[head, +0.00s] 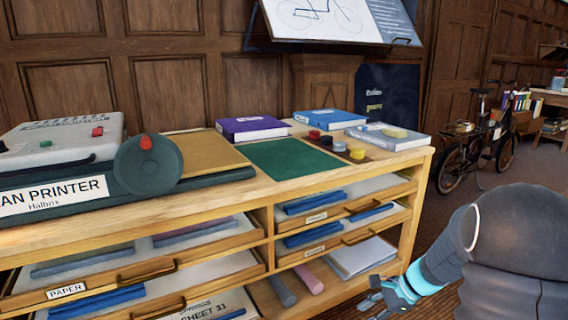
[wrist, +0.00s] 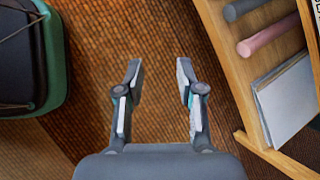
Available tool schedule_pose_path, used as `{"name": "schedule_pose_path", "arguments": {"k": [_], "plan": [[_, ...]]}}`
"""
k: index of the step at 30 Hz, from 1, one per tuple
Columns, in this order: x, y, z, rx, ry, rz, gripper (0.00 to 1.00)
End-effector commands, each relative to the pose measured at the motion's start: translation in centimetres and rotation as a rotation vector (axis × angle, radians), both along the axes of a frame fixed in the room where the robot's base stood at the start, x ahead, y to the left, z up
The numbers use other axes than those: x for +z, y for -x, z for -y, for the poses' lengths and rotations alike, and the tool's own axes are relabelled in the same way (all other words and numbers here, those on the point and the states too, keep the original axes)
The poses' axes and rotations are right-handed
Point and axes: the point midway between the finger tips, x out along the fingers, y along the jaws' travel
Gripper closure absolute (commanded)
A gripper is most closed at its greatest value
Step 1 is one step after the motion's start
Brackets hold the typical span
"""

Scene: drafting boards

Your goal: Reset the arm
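My gripper (wrist: 159,80) is open and empty in the wrist view, with its two fingers well apart above the brown carpet. In the head view my gripper (head: 378,296) shows at the bottom right, low in front of the wooden cabinet (head: 375,175). My arm comes in from the right edge and bends down toward it.
The cabinet top holds a printer (head: 60,190), a green mat (head: 290,160), books and several round pieces. The open lower shelf holds rolls and paper (head: 350,256). A bicycle (head: 478,145) stands behind at right. Carpet is clear below my gripper.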

Motion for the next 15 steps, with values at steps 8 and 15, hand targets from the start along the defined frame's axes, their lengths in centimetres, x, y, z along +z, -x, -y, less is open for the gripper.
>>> {"name": "schedule_pose_path", "arguments": {"k": [8,15], "plan": [[4.2,6.7,-1.5,0.460,0.248,0.164,0.63],[7.3,11.7,-2.1,0.787,0.432,0.268,0.63]]}}
